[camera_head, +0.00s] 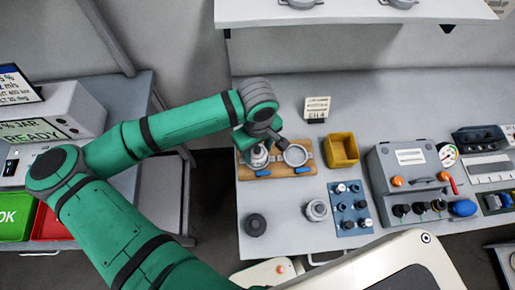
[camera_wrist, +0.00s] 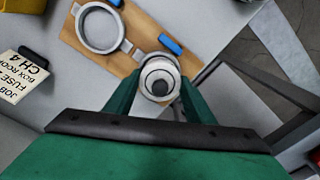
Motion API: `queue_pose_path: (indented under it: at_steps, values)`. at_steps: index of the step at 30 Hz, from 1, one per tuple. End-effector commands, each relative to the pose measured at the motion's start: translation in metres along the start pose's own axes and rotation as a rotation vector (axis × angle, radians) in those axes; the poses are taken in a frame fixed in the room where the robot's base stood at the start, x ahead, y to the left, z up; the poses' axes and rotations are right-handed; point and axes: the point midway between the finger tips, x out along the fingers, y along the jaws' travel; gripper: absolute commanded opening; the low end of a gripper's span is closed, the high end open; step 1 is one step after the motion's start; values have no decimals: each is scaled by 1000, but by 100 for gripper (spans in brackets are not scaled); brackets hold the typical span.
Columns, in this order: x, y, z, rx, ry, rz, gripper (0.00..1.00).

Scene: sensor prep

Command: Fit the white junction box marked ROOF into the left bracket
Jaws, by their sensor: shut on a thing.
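A round white-and-grey junction box (camera_head: 259,157) is between the fingers of my gripper (camera_head: 261,143), over the left bracket on a wooden board (camera_head: 279,175). In the wrist view the box (camera_wrist: 158,78) is seen end-on, with a dark round centre, and my gripper (camera_wrist: 155,88) is shut on it. No ROOF mark is readable on it. The box and fingers hide most of the left bracket, so I cannot tell whether the box is seated or just above it. The left bracket's blue lever (camera_wrist: 170,44) shows beside the box. The right bracket (camera_head: 295,155) is an empty ring.
A job card (camera_wrist: 22,75) reading FUSE BOX ROOF CH 4 stands behind the board. A yellow bin (camera_head: 342,150) is right of it. A dark round part (camera_head: 255,224), a grey round part (camera_head: 316,210) and a blue knob block (camera_head: 350,208) stand in front. A grey case (camera_head: 412,180) is further right.

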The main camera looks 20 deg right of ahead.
Motion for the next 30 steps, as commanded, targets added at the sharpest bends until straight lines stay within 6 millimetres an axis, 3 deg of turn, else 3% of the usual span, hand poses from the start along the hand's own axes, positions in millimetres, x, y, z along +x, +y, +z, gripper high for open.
queue_pose_path:
  at_steps: [30]
  values:
    - [10, 0, 0, 0, 0, 1, 33]
